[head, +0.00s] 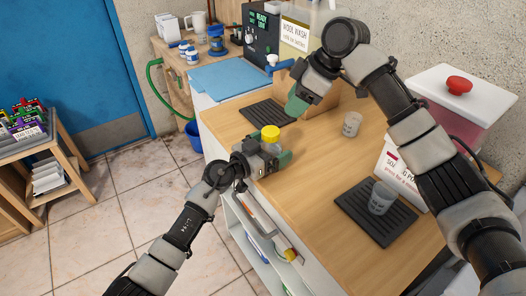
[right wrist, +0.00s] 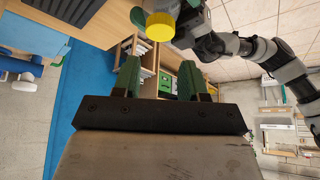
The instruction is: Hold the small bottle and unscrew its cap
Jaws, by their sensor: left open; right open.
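The small bottle shows mainly as its yellow cap (head: 270,132), upright near the left edge of the wooden counter (head: 330,225). Its body below the cap is mostly hidden by my left gripper (head: 276,156). That gripper is open, with its green fingertips low at the bottle; I cannot tell whether they touch it. My right gripper (head: 296,106) is open and empty, above the counter behind the bottle and apart from it. In the right wrist view the yellow cap (right wrist: 160,26) shows beyond the open green fingers (right wrist: 160,72), close to my left arm.
A clear cup (head: 381,198) stands on a dark ribbed mat (head: 352,211) at the right. Another cup (head: 351,124) stands farther back. A second dark mat (head: 263,114) lies behind the bottle. The counter's middle is clear.

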